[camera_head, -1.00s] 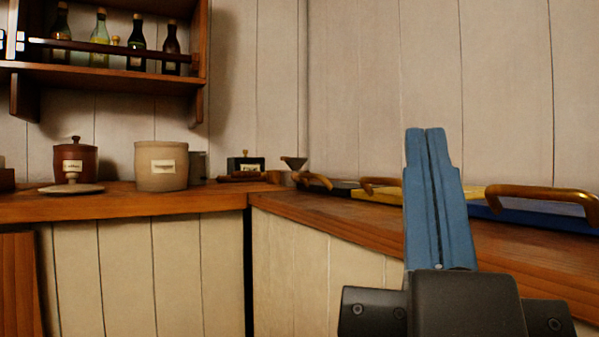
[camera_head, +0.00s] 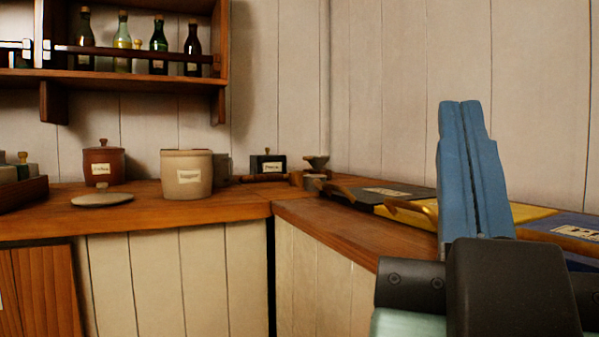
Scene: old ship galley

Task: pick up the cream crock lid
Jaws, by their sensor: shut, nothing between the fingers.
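The cream crock lid (camera_head: 103,200), a flat disc with a small knob, lies on the wooden counter at the left.
A brown jar (camera_head: 103,160) stands behind the lid. A tray (camera_head: 22,194) with small jars is at the far left. A dark box (camera_head: 268,165) and grinder stand in the corner. Coloured flat cases (camera_head: 530,211) lie on the right counter. A bottle shelf (camera_head: 140,80) hangs above.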

